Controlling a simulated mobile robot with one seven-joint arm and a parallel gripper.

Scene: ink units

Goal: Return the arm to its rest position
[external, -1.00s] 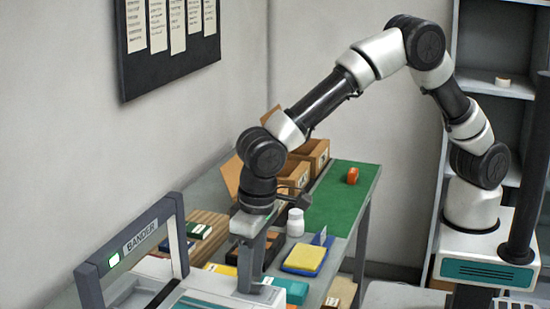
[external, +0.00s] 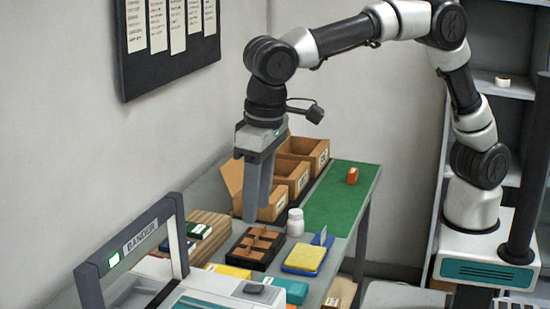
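My gripper (external: 254,215) hangs from my raised arm, pointing down, above the workbench. Its fingers show close together and overlap from this side, so I cannot tell whether they are open or shut. I see nothing held between them. The fingertips are in front of the cardboard boxes in the picture, up and behind the bander (external: 140,240). My arm reaches left from its base at the right, bent at the elbow.
The bench holds a black divided tray (external: 268,265), a white bottle (external: 295,222), a yellow sponge on a blue tray (external: 304,258), open cardboard boxes (external: 302,150) and a green mat (external: 335,205) with an orange block (external: 352,176). The air around my gripper is clear.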

